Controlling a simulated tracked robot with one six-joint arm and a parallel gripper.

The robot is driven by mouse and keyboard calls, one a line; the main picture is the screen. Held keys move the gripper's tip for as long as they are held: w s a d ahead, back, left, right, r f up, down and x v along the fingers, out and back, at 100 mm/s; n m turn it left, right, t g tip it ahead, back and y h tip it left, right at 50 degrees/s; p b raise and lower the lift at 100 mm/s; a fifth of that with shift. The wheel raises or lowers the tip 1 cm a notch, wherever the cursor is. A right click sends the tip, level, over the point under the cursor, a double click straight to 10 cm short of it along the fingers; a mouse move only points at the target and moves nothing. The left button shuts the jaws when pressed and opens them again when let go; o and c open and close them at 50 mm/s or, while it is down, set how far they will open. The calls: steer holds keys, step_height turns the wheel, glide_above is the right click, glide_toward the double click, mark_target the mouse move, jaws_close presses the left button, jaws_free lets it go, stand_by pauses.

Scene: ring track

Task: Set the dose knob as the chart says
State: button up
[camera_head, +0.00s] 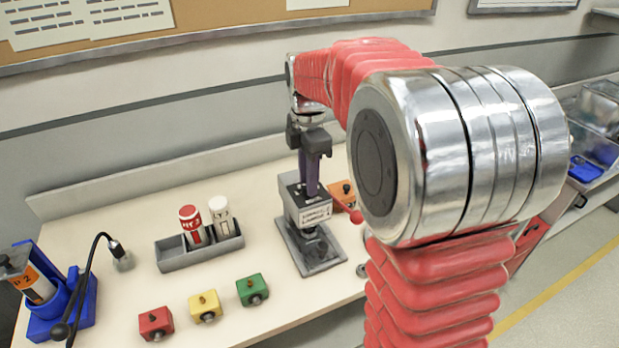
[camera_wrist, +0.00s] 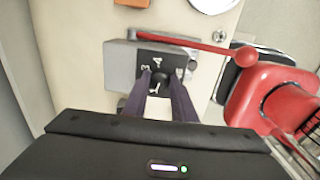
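The dosing device (camera_head: 313,213) is a grey block with a white label on the bench. Its dark dial plate (camera_wrist: 152,57) shows white numerals, with 3 and 4 at the far side and a 1 nearer. The small dark dose knob (camera_wrist: 159,77) is at the plate's middle. My gripper (camera_head: 311,190) points down over the device from above. In the wrist view its purple fingers (camera_wrist: 161,82) are apart, one on each side of the knob; whether they touch it is unclear. Chart papers (camera_head: 125,15) hang on the corkboard; their text is unreadable.
A red lever (camera_wrist: 185,45) runs across the device's side. A grey rack (camera_head: 172,256) holds a red-capped and a white vial. Red, yellow (camera_head: 205,306) and green blocks stand in front. A blue stand (camera_head: 60,315) is at left, an orange block (camera_head: 343,193) behind the device.

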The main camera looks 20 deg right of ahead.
steer(key=shift+d, duration=0.1)
steer(key=c, duration=0.5)
steer(key=shift+o, duration=0.2)
